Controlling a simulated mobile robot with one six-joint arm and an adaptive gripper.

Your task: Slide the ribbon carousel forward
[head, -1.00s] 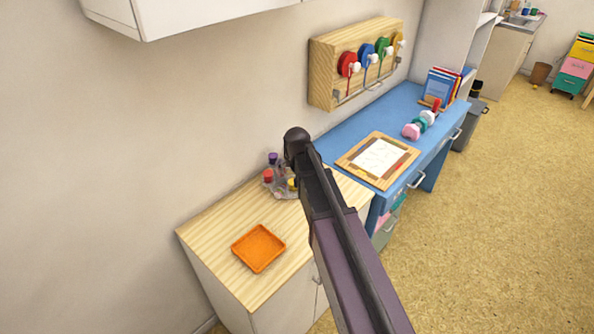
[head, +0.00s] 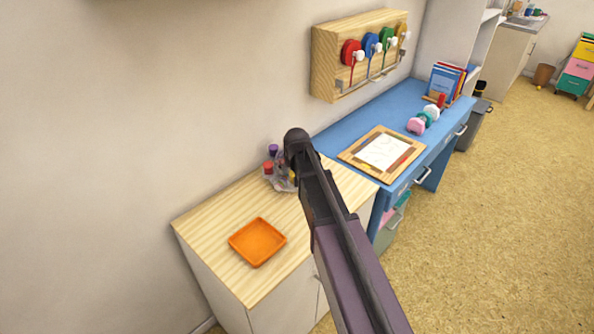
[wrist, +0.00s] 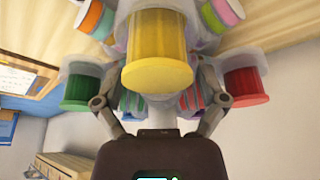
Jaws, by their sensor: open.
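The ribbon carousel, a clear stand with several coloured spools, stands at the back of the wooden cabinet top. In the head view my arm covers much of it, and its red spool (head: 267,167) and purple spool (head: 273,150) show. In the wrist view its large yellow spool (wrist: 158,50) is closest, with a green spool (wrist: 82,90) at left and a red spool (wrist: 245,85) at right. My gripper (wrist: 160,100) is open, its fingers spread either side of the yellow spool and a pale post behind it. Whether the fingers touch the carousel is unclear.
An orange tray (head: 257,242) lies on the cabinet top (head: 210,215) in front of the carousel. A blue desk (head: 345,130) with a framed sheet (head: 384,152) adjoins it. A wooden wall rack (head: 325,65) of coloured reels hangs above. The wall is close behind.

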